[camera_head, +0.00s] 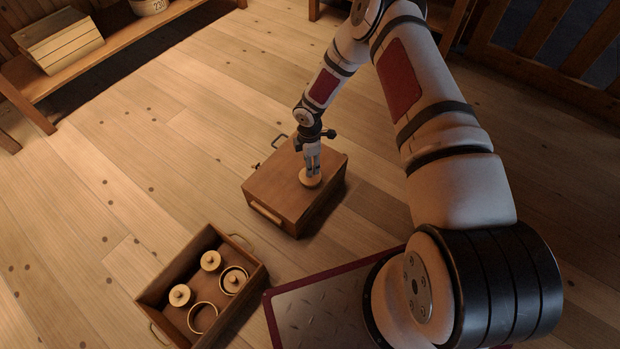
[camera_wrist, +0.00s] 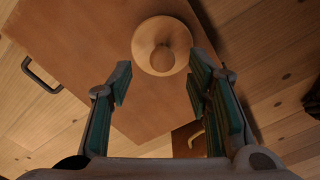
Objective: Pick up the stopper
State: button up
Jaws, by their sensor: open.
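A round pale wooden stopper (camera_head: 309,182) with a small knob lies on top of a brown wooden box (camera_head: 273,192), near its right side. It also shows at the top middle of the wrist view (camera_wrist: 160,32), knob towards the camera. My gripper (camera_head: 313,171) points down over the stopper, and its fingers cover part of it in the head view. In the wrist view my gripper (camera_wrist: 161,78) is open, one finger on each side, with nothing held between them. The knob shows between and slightly beyond the fingertips. I cannot tell whether the fingertips touch the stopper.
An open wooden tray (camera_head: 160,286) at the lower left holds several round wooden pieces, including knobbed ones and an empty ring (camera_head: 203,318). A wooden bench (camera_head: 112,46) with a slatted crate (camera_head: 62,42) stands at the upper left. The floor between is clear.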

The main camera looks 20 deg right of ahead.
aim_at(312, 181)
notch_tip(312, 181, down, 5)
jog(key=b, duration=0.2)
jog(key=shift+s+d+b, duration=0.1)
jog(key=shift+s+b, duration=0.05)
jog(key=shift+b, duration=0.25)
grip_shut()
